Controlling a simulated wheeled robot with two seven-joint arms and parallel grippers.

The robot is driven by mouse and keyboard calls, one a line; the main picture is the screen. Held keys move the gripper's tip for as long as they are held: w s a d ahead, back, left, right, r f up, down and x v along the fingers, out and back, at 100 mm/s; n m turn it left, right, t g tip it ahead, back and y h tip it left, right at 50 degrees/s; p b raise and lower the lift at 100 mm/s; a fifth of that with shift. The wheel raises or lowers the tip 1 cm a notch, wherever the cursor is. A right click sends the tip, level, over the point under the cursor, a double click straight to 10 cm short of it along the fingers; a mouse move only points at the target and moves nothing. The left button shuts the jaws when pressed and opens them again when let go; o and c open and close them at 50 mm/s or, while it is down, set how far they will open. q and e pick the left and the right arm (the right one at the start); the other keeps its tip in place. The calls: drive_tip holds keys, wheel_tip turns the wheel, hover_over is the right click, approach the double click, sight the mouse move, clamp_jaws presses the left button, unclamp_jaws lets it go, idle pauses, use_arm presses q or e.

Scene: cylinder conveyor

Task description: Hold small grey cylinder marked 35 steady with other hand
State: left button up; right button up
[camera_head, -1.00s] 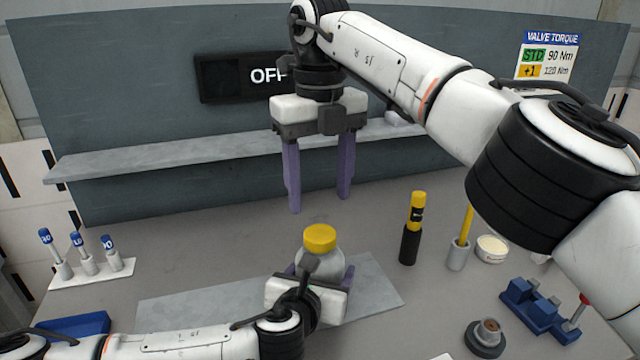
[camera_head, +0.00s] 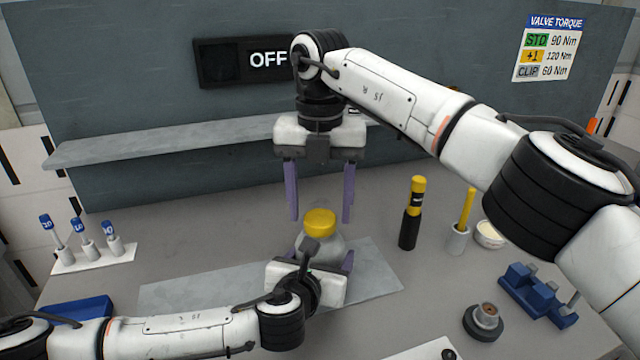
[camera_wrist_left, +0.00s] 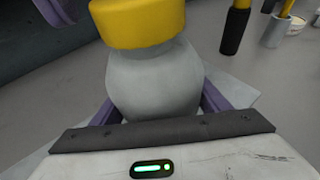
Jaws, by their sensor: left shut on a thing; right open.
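The small grey cylinder (camera_head: 312,247) has a yellow cap (camera_head: 320,222) and stands upright on a flat grey plate (camera_head: 200,290). No 35 marking can be made out on it. My left gripper (camera_head: 330,266) is shut on the cylinder's body from the near side. In the left wrist view the grey body (camera_wrist_left: 152,82) sits between the purple fingers (camera_wrist_left: 158,108). My right gripper (camera_head: 320,208) is open, pointing down, with its fingers apart above and slightly behind the yellow cap, touching nothing that I can see.
A black and yellow tool (camera_head: 411,215) and a grey cup with a yellow stick (camera_head: 459,235) stand to the right. A blue fixture (camera_head: 537,295) is at the far right. A white rack (camera_head: 95,256) with blue-topped pieces is at left. A shelf (camera_head: 170,145) runs behind.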

drive_tip(key=shift+f, duration=0.65)
drive_tip(key=c, duration=1.1)
drive_tip(key=n, duration=0.6)
drive_tip(key=shift+r+n, duration=0.1)
drive_tip(key=shift+n, duration=0.2)
drive_tip(key=n, duration=0.6)
drive_tip(key=shift+r, duration=0.2)
drive_tip(key=shift+r, duration=0.9)
